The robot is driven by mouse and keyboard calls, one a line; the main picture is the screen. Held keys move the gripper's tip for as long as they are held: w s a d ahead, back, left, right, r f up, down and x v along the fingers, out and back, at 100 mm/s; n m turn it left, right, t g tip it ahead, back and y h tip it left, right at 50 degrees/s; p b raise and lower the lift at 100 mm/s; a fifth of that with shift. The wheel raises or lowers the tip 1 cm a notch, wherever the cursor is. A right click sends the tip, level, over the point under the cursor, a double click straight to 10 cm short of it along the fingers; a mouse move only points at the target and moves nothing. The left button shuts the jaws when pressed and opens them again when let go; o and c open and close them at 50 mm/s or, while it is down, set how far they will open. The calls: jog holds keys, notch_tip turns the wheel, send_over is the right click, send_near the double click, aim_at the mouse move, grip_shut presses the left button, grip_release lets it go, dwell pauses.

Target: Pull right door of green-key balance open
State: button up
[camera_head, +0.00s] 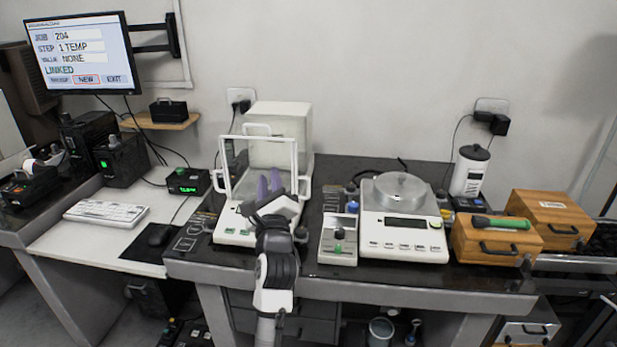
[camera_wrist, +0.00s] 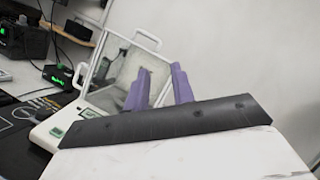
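The green-key balance (camera_head: 236,232) is white, with green keys at its front and a glass draft shield (camera_head: 293,146) above. A white handle of the right door (camera_head: 306,187) stands out at the shield's right side; a similar handle is on the left side. I cannot tell whether the right door is open. My gripper (camera_head: 269,181) has purple fingers and overlaps the shield's front in the head view, left of the right handle. In the wrist view my gripper (camera_wrist: 160,80) is open, its fingers apart with nothing between them. The shield's frame (camera_wrist: 105,48) shows behind and left of them.
A second balance (camera_head: 404,240) with a round metal pan stands to the right, beyond a small weight box (camera_head: 338,247). Wooden boxes (camera_head: 496,242) are at the far right. A green display (camera_head: 187,181), keyboard (camera_head: 106,212) and monitor (camera_head: 82,55) are left.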

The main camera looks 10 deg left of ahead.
aim_at(309, 189)
jog(key=w+d+f+m+g+h+p, duration=0.25)
jog(key=w+d+f+m, duration=0.25)
jog(key=d+f+m, duration=0.55)
jog(key=shift+n+g+h, duration=0.25)
jog(key=shift+n+g, duration=0.2)
jog(key=shift+n, duration=0.2)
jog(key=w+a, duration=0.1)
jog(key=w, duration=0.3)
jog(key=w+a+f+p, duration=0.1)
jog(key=w+a, duration=0.1)
jog(key=w, duration=0.3)
jog(key=w+a+p, duration=0.1)
jog(key=w, duration=0.3)
jog(key=shift+w+a+f, duration=0.2)
jog(key=shift+w+f, duration=0.05)
jog(key=shift+f, duration=0.1)
grip_shut()
